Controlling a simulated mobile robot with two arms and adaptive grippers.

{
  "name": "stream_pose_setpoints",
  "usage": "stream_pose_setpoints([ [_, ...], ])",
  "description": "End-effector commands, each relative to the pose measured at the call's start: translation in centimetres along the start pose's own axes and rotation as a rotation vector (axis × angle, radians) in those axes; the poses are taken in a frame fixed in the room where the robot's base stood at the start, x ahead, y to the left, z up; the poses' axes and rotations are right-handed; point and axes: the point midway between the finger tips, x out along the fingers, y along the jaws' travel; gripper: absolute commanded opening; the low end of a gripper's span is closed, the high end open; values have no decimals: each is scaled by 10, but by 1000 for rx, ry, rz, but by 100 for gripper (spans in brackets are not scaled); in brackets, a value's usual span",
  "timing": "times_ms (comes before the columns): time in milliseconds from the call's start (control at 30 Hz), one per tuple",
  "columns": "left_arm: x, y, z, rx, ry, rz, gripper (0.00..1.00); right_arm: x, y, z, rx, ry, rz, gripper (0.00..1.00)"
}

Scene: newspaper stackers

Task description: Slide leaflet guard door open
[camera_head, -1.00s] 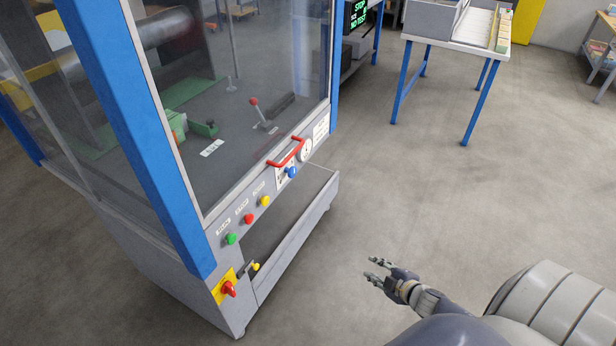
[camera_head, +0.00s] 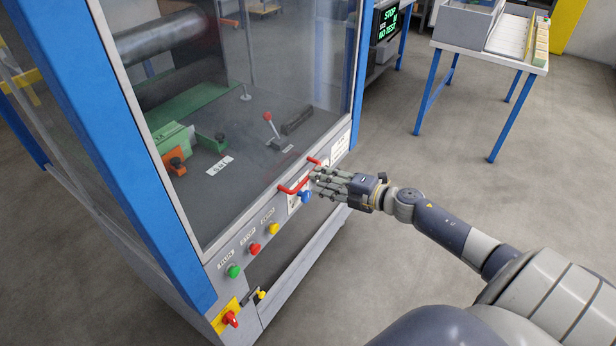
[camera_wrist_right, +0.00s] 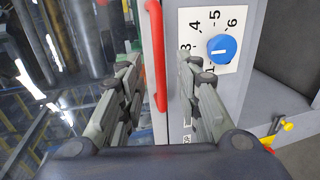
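The guard door (camera_head: 310,75) is a large clear panel between blue posts on the machine's front, and it covers the opening. Its red bar handle (camera_head: 293,189) sits at the lower edge. My right gripper (camera_head: 316,181) is at the handle, with its fingers pointing left towards the machine. In the right wrist view the red handle (camera_wrist_right: 156,60) runs between the two spread fingers of my right gripper (camera_wrist_right: 160,75), with gaps on both sides. Whether a finger touches it I cannot tell. My left gripper is not in view.
A blue dial (camera_head: 304,196) is just below the handle. A blue-legged table (camera_head: 480,52) stands at the upper right. The floor between is clear.

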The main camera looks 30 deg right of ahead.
Motion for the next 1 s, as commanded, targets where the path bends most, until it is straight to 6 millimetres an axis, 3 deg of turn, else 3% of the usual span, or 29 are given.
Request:
stream_pose_setpoints([
  [300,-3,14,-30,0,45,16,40,39,0,1,3,-2,1,31],
  [767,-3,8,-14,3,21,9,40,50,-1,0,2,-1,0,31],
  [800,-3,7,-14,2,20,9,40,50,-1,0,2,-1,-1,29],
  [933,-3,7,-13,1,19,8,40,50,-1,0,2,-1,0,0],
  [1000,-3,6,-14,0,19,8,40,50,-1,0,2,-1,-1,0],
])
